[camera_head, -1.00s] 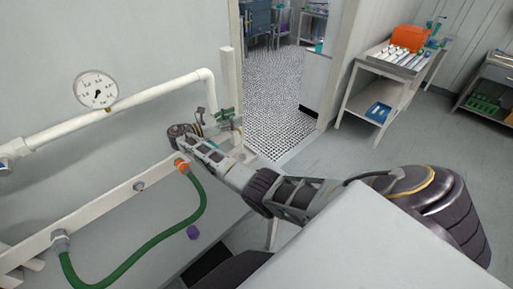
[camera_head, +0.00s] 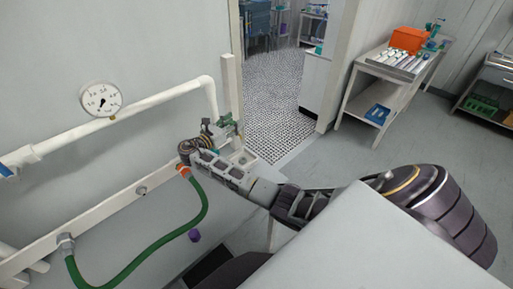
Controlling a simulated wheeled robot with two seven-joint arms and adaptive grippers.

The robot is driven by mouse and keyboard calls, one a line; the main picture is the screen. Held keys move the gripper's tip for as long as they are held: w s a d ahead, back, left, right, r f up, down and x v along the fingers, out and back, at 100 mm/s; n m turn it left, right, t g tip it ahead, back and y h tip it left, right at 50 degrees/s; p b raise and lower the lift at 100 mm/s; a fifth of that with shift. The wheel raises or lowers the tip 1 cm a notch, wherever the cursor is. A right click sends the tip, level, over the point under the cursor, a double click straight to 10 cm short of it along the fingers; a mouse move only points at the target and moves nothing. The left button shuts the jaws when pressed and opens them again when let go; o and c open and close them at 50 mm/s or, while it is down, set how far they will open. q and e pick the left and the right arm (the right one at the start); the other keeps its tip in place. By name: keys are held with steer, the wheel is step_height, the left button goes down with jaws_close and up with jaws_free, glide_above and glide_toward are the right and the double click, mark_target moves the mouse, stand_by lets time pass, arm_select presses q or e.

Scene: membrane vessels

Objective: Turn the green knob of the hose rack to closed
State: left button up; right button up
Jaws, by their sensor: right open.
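The green knob (camera_head: 226,121) sits at the right end of the hose rack (camera_head: 112,205), beside a pale upright post. It is small and partly hidden, so its turn position cannot be told. My right arm reaches in from the lower right, and my right gripper (camera_head: 211,129) is at the knob, just to its left. The gripper is open; whether its fingers touch the knob cannot be told. A green hose (camera_head: 150,250) hangs in a loop from the rack, with an orange collar (camera_head: 184,171) at its upper end. My left gripper is not in view.
A pressure gauge (camera_head: 101,98) sits on a white pipe (camera_head: 150,102) above the rack. A blue handle (camera_head: 6,171) is at the left edge. A purple object (camera_head: 195,236) lies below the hose. A metal table (camera_head: 392,68) with an orange bin stands beyond open floor.

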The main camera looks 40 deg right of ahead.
steer(key=shift+n+t+y, duration=0.4)
steer(key=shift+n+t, duration=0.6)
steer(key=shift+t, duration=0.5)
steer(key=shift+t, duration=0.3)
steer(key=shift+n+t+y, duration=1.2)
steer(key=shift+n+t, duration=0.4)
steer(key=shift+t, duration=0.3)
steer(key=shift+n+t+y, duration=0.7)
steer(key=shift+t, duration=0.2)
steer(key=shift+n+t+y, duration=0.7)
steer(key=shift+y, duration=0.1)
steer(key=shift+n+t+y+b, duration=0.95)
steer(key=shift+n+t+y, duration=0.55)
steer(key=shift+y, duration=0.8)
